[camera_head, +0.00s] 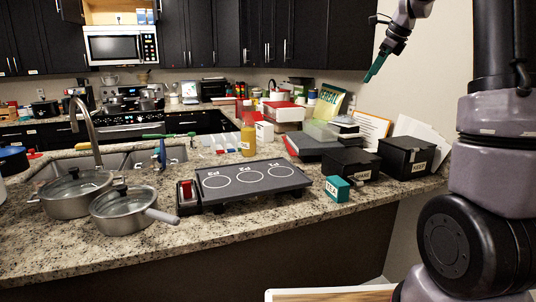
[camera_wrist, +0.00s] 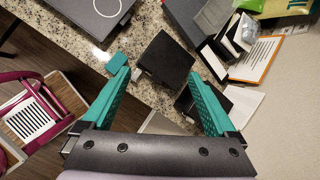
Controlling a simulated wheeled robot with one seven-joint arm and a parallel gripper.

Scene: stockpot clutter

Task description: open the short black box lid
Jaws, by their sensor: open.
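Two black boxes stand side by side at the right end of the granite counter. The left black box (camera_head: 350,164) looks the lower one and has a pale label on its front; its top looks closed. The right black box (camera_head: 408,157) looks taller, also with a pale label and a closed top. In the wrist view the left box (camera_wrist: 165,60) lies between and beyond my fingertips, and the right box (camera_wrist: 186,104) is partly hidden by my right finger. My gripper (camera_head: 376,68), with teal fingers, is high above the counter, open and empty; it also shows in the wrist view (camera_wrist: 157,77).
A small teal box (camera_head: 337,189) stands just in front of the left black box. A dark cooktop (camera_head: 250,181) lies to the left. Behind the boxes are stacked containers (camera_head: 345,127), an orange-edged sheet (camera_head: 371,128) and papers against the wall. Pots (camera_head: 125,208) stand farther left.

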